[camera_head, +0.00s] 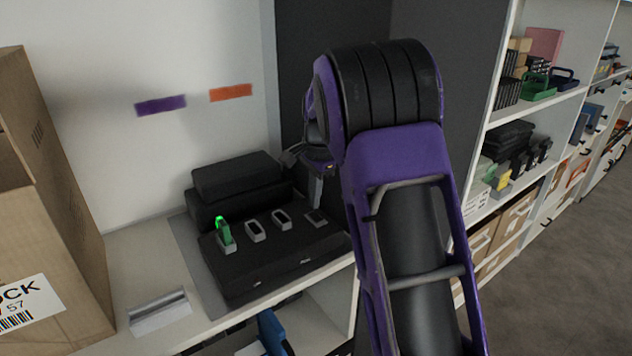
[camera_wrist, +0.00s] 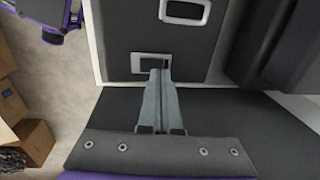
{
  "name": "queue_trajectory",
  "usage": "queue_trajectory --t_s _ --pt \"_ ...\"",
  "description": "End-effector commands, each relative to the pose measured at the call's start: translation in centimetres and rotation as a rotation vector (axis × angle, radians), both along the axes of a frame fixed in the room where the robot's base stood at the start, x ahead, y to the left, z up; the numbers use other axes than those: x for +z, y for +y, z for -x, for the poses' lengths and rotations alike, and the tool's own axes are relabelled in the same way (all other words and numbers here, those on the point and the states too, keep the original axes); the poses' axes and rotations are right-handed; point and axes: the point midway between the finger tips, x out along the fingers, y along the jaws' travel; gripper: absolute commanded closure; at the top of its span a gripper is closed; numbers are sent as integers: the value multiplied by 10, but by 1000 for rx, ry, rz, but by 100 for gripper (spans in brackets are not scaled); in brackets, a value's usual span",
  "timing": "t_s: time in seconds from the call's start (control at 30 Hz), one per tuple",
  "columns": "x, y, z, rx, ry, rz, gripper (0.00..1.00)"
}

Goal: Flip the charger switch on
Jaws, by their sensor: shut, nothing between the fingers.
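The charger (camera_head: 275,262) is a wide black box on the shelf, with a row of grey-framed fittings on its top. The rightmost fitting (camera_head: 316,217) looks like the switch: a flat grey frame with a dark centre. It also shows in the wrist view (camera_wrist: 138,63), partly covered by my fingertips. My gripper (camera_head: 316,203) is shut and empty, pointing down at this fitting. In the wrist view the closed fingers (camera_wrist: 159,72) overlap the frame's lower right part. I cannot tell whether they touch it. A green item (camera_head: 225,234) with a bright green top sits in the leftmost fitting.
Black cases (camera_head: 240,180) are stacked right behind the charger. A cardboard carton (camera_head: 45,220) stands at the left, and a grey holder (camera_head: 158,312) lies at the shelf's front. Loaded shelves (camera_head: 530,105) stand at the right.

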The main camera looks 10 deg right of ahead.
Motion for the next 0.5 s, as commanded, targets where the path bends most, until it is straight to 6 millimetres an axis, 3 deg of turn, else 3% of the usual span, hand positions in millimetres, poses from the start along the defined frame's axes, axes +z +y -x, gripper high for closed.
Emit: queue_trajectory --t_s 0.2,0.5 --pt "-19 1 -2 0 -1 0 100" --pt "-21 1 -3 0 -2 -1 100"
